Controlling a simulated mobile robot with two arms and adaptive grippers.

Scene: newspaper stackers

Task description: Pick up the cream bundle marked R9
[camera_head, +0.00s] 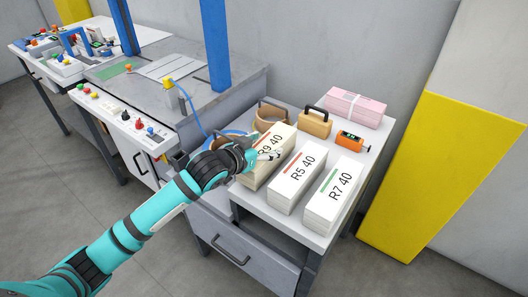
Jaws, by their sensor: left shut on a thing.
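The cream bundle marked R9 40 (258,173) stands on the white side table (302,239), leftmost in a row of three bundles. My left gripper (268,155) reaches in from the left and is shut on the cream bundle near its top. The gripper hides part of the R9 label and the bundle's left side. Whether the bundle is lifted off the table cannot be told. My right gripper is not in view.
White bundles R5 40 (297,180) and R7 40 (334,197) stand close to the right. Behind are a tape roll (270,117), a tan block with a black handle (315,124), an orange device (349,140) and a pink bundle (355,108). A machine with blue posts (216,45) stands left.

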